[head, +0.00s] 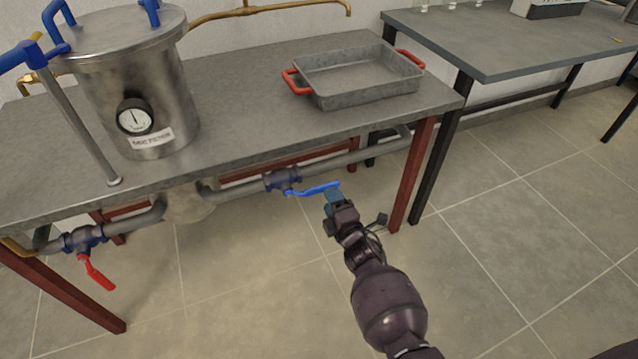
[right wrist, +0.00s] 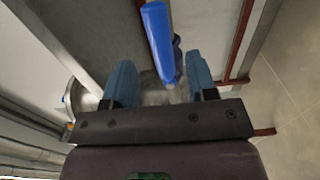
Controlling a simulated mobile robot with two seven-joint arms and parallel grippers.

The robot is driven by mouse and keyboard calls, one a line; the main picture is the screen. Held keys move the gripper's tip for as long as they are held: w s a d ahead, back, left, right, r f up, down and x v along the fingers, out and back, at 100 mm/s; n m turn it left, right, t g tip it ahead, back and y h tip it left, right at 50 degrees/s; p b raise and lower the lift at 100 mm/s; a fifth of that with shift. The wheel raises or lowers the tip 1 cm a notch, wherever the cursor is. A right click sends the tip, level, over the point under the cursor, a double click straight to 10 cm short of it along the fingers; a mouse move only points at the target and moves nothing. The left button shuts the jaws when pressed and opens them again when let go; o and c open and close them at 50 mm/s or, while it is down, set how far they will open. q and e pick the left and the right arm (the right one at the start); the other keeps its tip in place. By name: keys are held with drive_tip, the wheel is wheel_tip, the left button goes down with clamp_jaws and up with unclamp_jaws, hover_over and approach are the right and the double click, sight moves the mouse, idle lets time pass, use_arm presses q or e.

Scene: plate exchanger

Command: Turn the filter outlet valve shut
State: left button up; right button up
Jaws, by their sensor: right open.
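A valve (head: 283,180) with a blue lever (head: 312,189) sits on the grey pipe under the table, right of the filter. The lever points right, roughly along the pipe. A second valve (head: 84,238) with a red lever (head: 98,273) sits on the pipe at left; its lever hangs down across the pipe. No label shows which is the outlet. My right gripper (head: 333,192) is at the free end of the blue lever. In the right wrist view, the blue lever (right wrist: 159,42) shows between the open fingers, closer to the right one. Contact cannot be told. My left gripper is out of view.
The steel filter vessel (head: 148,85) with a gauge (head: 135,117) stands on the table (head: 240,95). A metal tray (head: 358,78) with red handles is at right. The table edge lies above the pipe; a red table leg (head: 411,175) stands right of my gripper. Floor in front is clear.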

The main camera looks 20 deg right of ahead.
sight(313, 189)
drive_tip(key=w, duration=0.2)
drive_tip(key=w+b, duration=0.1)
drive_tip(key=w, duration=0.2)
drive_tip(key=shift+w+a+f, duration=0.1)
drive_tip(key=shift+w+f, duration=0.15)
drive_tip(key=shift+w, duration=0.1)
drive_tip(key=shift+w+r+b, duration=0.2)
drive_tip(key=shift+w+b, duration=0.2)
drive_tip(key=shift+w, duration=0.4)
clamp_jaws()
